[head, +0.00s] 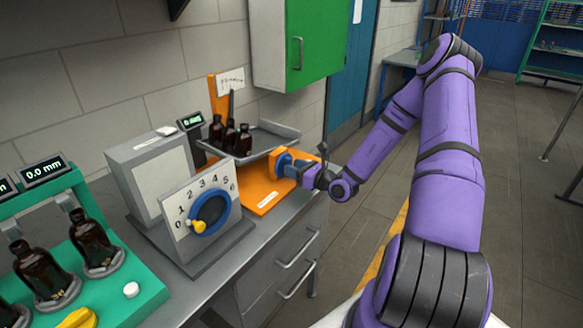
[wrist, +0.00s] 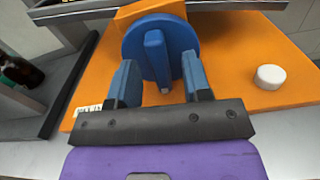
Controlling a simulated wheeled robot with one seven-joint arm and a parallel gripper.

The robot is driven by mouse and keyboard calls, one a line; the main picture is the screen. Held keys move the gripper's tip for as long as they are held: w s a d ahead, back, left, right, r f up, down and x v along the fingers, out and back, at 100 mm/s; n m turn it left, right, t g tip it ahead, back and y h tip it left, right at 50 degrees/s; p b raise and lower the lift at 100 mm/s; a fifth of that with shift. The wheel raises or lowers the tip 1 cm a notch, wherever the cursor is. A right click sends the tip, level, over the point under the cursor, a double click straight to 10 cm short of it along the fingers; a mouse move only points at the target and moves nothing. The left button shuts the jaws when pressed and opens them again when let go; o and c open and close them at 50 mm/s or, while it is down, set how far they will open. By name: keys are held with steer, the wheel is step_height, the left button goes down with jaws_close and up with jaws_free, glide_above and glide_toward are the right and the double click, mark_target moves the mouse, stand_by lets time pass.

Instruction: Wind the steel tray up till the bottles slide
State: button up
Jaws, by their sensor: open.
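The steel tray (head: 258,140) is on the orange stand by the wall, with a few amber bottles (head: 230,135) upright at its left end. A blue round knob (wrist: 160,50) with a raised grip bar faces out from the orange stand (wrist: 250,70). My gripper (head: 297,170) is at this knob. In the wrist view my gripper (wrist: 160,82) is open, with one blue finger on each side of the bar and a gap on both sides. The tray's underside edge shows at the top of the wrist view.
A grey box with a numbered dial (head: 209,212) stands left of the orange stand. A green rack (head: 125,270) with more amber bottles is at the front left. A white round button (wrist: 269,77) is on the orange base. A green cabinet (head: 310,40) hangs above.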

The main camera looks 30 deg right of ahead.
steer(key=shift+w+a, duration=0.25)
steer(key=shift+w, duration=0.4)
jaws_close()
steer(key=shift+m, duration=0.4)
steer(key=m, duration=0.3)
steer(key=shift+d, duration=0.1)
steer(key=shift+d+f+m, duration=0.1)
steer(key=shift+m, duration=1.8)
